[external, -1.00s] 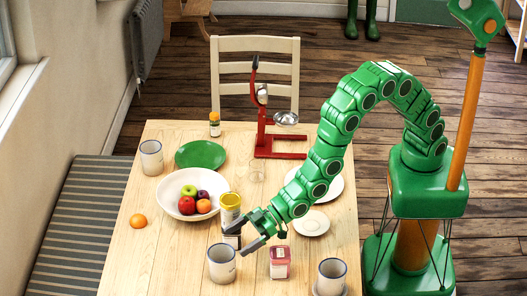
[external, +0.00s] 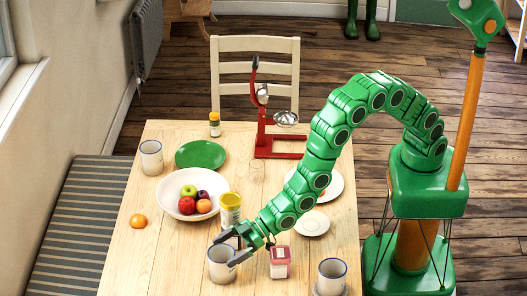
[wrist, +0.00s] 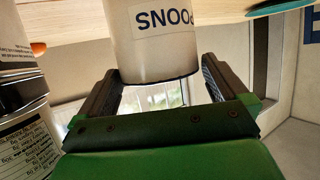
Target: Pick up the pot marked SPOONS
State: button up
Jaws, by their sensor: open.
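The pot marked SPOONS (wrist: 155,45) is pale, with its label upside down and partly cut off in the wrist view. In the external view a pale grey mug-like pot (external: 220,270) stands upright near the front of the table, at my gripper. In the wrist view my gripper (wrist: 160,80) has one finger on each side of the pot. Gaps seem to show beside it; contact is not clear.
Another pot (external: 331,272) is at the front right, one (external: 151,160) at the back left. A fruit bowl (external: 167,197) and an orange (external: 138,221) lie left.

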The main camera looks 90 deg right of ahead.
aim_at(210, 262)
jog(key=shift+x, duration=1.5)
jog(key=shift+c, duration=0.3)
jog(key=c, duration=1.4)
jog(key=shift+o, duration=0.2)
